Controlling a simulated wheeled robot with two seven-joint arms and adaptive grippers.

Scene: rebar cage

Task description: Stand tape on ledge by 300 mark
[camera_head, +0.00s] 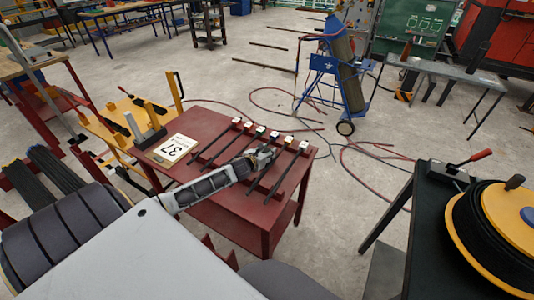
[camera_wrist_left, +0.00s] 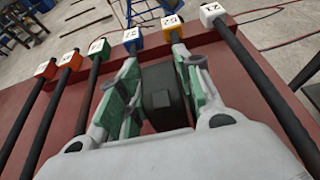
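My left gripper (camera_head: 266,155) reaches over the dark red table (camera_head: 215,125), above the row of black bars. In the left wrist view its green-padded fingers (camera_wrist_left: 158,85) stand on both sides of a dark, blocky, round-topped thing, which I take to be the tape (camera_wrist_left: 162,92). Both pads seem to touch it. Its lower part is hidden by the gripper body. I cannot pick out a ledge or a 300 mark. My right gripper is not in view.
Several black bars with numbered coloured end blocks (camera_wrist_left: 97,48) lie side by side on the table. A sign reading 37 (camera_head: 174,149) is at its left. A gas cylinder cart (camera_head: 340,75) stands behind. A black table with a large reel (camera_head: 500,235) is at right.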

